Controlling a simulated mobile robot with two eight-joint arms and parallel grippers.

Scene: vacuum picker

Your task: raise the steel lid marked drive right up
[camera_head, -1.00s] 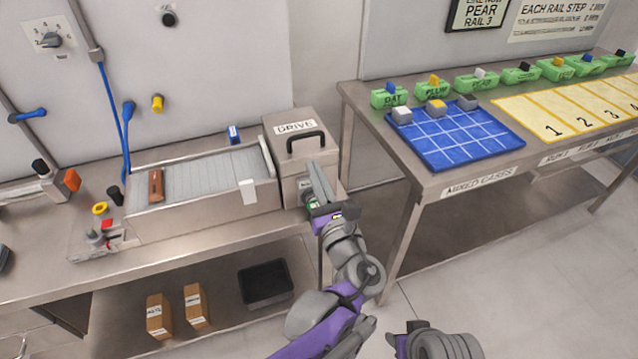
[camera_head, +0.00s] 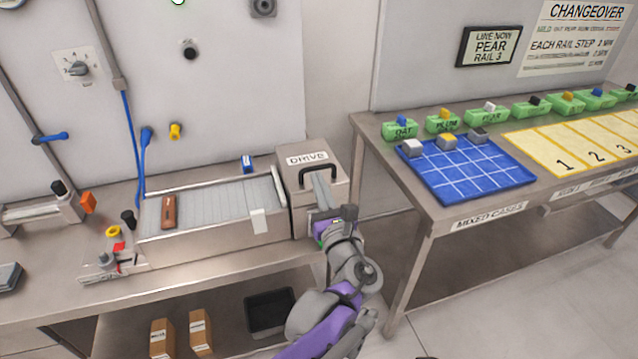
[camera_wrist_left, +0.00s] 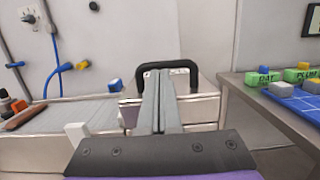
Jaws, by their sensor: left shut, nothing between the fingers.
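The steel lid marked DRIVE (camera_head: 297,168) is the top of a steel box at the right end of the roller conveyor and lies down on it. Its black arched handle (camera_head: 331,166) also shows in the left wrist view (camera_wrist_left: 143,75). My left gripper (camera_head: 318,176) is shut and empty. Its fingertips overlap the handle's opening in both views; I cannot tell whether they touch the handle. The fingers and wrist hide part of the box's front. My right gripper is not in view.
The conveyor (camera_head: 225,197) carries a brown piece (camera_head: 169,212) and has a white block (camera_head: 259,221) at its front. To the right, past a gap, a table (camera_head: 420,190) bears a blue grid mat (camera_head: 500,180) and green labelled holders. A black bin (camera_head: 270,310) stands below.

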